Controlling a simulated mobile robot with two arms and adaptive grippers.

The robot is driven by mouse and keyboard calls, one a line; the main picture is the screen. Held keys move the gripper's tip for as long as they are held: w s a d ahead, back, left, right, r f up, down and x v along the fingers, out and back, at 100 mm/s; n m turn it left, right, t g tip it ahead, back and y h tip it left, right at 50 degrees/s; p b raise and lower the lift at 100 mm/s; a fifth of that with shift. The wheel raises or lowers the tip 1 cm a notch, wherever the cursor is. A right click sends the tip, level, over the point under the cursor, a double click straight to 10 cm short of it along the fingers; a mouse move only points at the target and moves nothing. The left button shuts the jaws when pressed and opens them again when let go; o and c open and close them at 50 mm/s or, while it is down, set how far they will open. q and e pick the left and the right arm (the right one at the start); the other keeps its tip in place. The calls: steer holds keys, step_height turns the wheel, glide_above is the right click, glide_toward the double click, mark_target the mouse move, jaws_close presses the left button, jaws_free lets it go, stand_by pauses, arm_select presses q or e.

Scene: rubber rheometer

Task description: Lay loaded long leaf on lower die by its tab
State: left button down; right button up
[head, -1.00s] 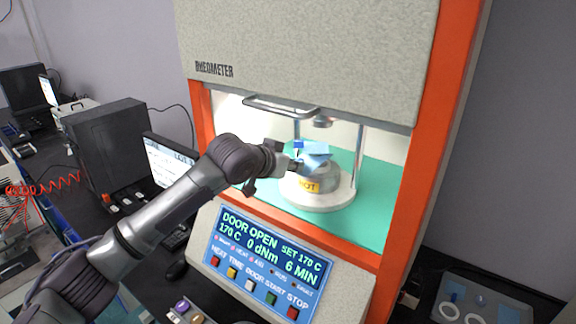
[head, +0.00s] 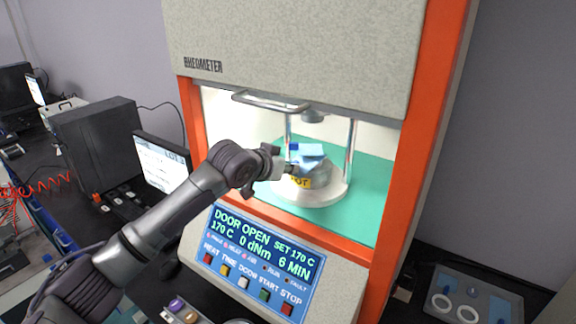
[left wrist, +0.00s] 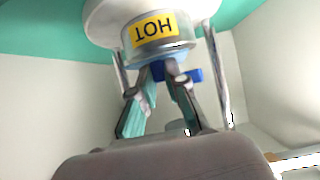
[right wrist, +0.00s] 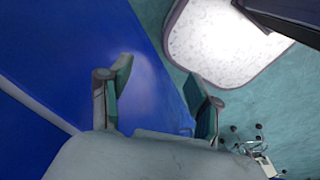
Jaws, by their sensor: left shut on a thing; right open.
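The light blue leaf (head: 308,150) is over the lower die (head: 318,172) inside the open rheometer. A darker blue tab (head: 294,147) shows at its left side. My left gripper (head: 288,168) is at the die's left front, shut on the leaf. In the left wrist view its fingers (left wrist: 168,68) close at the leaf's edge, beside the blue tab (left wrist: 193,75), under the HOT label (left wrist: 155,28). I cannot tell whether the leaf rests flat on the die. Any load on the leaf is not clear. My right gripper (right wrist: 160,85) is open and empty, away from the machine.
The rheometer (head: 290,50) has its door raised, with a handle bar (head: 270,102) above the opening. Metal posts (head: 350,148) stand behind the die. The panel (head: 262,258) reads DOOR OPEN. A grey tray (head: 474,300) with white rings lies at right.

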arm_select(q)
steer(key=c, duration=1.1)
jaws_free()
steer(key=s+a+r+p, duration=0.1)
steer(key=s+a, duration=0.5)
steer(key=s, duration=0.4)
steer(key=shift+a, duration=0.35)
